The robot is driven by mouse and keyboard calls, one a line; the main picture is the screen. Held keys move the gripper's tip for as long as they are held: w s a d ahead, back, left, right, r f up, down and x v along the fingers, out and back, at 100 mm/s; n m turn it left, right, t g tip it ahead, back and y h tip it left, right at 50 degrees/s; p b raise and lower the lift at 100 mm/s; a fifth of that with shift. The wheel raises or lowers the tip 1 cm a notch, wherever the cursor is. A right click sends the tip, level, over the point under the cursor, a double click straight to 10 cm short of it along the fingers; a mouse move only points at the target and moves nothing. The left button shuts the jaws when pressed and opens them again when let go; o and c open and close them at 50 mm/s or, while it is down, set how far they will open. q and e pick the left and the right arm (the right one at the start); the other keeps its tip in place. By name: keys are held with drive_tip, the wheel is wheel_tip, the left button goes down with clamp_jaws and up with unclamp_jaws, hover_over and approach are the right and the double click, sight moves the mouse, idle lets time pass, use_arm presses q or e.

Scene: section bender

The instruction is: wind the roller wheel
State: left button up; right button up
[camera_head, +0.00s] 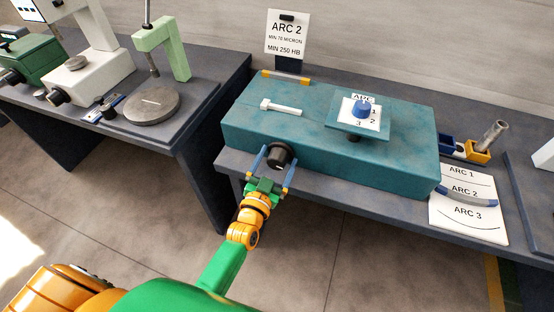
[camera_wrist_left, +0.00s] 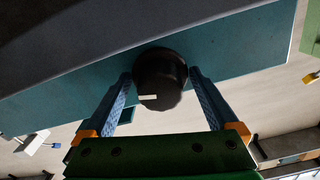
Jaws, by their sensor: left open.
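A black round knob (camera_head: 280,155) sticks out of the front face of the teal bender body (camera_head: 310,152); it looks like the roller wheel. My left gripper (camera_head: 277,160) is open, with one blue finger on each side of the knob. In the left wrist view the knob (camera_wrist_left: 160,82), with a white mark on its rim, sits between the two finger ends. Gaps seem to show beside it; I cannot tell whether a finger touches. On top are a blue dial (camera_head: 363,108) on a numbered plate and a white T-shaped handle (camera_head: 281,107). My right gripper is not in view.
An "ARC 2" sign (camera_head: 287,36) stands behind the bender. A card with arcs (camera_head: 467,208) and a curved strip lie at the right, near small blue and yellow bins (camera_head: 478,152). A bench with a round plate (camera_head: 151,106) and green stand is at the left.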

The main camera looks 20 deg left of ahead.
use_arm(q)
drive_tip(key=shift+c, duration=1)
drive_tip(key=c, duration=1.2)
drive_tip(key=shift+o, duration=0.2)
drive_tip(key=shift+n, duration=0.3)
drive_tip(key=n, duration=0.4)
drive_tip(key=shift+d+n, duration=0.1)
drive_tip(key=shift+n, duration=0.2)
drive_tip(key=n, duration=0.5)
drive_tip(key=shift+s, duration=0.1)
drive_tip(key=n, duration=0.5)
drive_tip(key=shift+n+b, duration=0.3)
drive_tip(key=shift+n, duration=0.1)
drive_tip(key=n, duration=0.4)
drive_tip(key=shift+r+b, duration=0.1)
drive_tip(key=shift+b, duration=0.2)
drive_tip(key=shift+d+n, duration=0.1)
drive_tip(key=shift+n, duration=0.3)
